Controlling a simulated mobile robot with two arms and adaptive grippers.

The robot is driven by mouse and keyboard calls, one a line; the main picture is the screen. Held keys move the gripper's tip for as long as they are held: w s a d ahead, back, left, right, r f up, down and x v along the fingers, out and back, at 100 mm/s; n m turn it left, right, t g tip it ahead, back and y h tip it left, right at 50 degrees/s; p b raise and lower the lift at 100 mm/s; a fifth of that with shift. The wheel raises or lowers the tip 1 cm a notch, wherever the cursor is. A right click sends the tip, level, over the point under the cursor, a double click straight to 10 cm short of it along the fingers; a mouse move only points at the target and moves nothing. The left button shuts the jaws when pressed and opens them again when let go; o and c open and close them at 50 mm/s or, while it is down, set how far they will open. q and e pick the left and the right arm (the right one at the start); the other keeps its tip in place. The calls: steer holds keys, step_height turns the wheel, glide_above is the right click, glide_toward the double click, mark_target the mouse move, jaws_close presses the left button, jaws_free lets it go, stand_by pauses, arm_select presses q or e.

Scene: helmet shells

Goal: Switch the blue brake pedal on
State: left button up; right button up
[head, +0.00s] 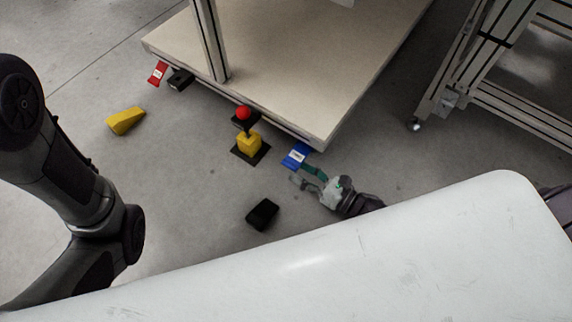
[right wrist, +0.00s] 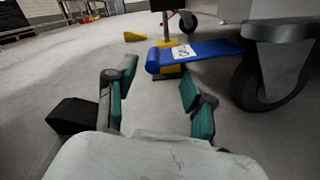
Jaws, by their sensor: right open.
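The blue brake pedal (head: 296,156) sticks out from the near edge of the beige platform, low over the floor, with a white label on it. In the right wrist view the pedal (right wrist: 205,50) is a blue bar with a rounded end, just beyond my fingers. My right gripper (head: 309,180) is open and empty, close to the pedal on its near side. In the right wrist view the gripper (right wrist: 158,88) has its fingers spread, and the right fingertip is near the pedal; I cannot tell if they touch. My left gripper is out of view; only my left arm shows.
A yellow post with a red button (head: 243,113) stands left of the pedal. A red pedal (head: 157,73) and a black pedal (head: 180,80) are farther left. A yellow wedge (head: 126,121) and a black block (head: 262,214) lie on the floor. A caster wheel (right wrist: 262,78) is close on the right.

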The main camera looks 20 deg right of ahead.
mark_target(286, 161)
steer(key=b+x, duration=0.1)
steer(key=x, duration=0.3)
steer(key=shift+w+a+f+b, duration=0.15)
steer(key=shift+w+b, duration=0.05)
steer(key=shift+b, duration=0.1)
steer(key=shift+w+a, duration=0.4)
steer(key=shift+w, duration=0.05)
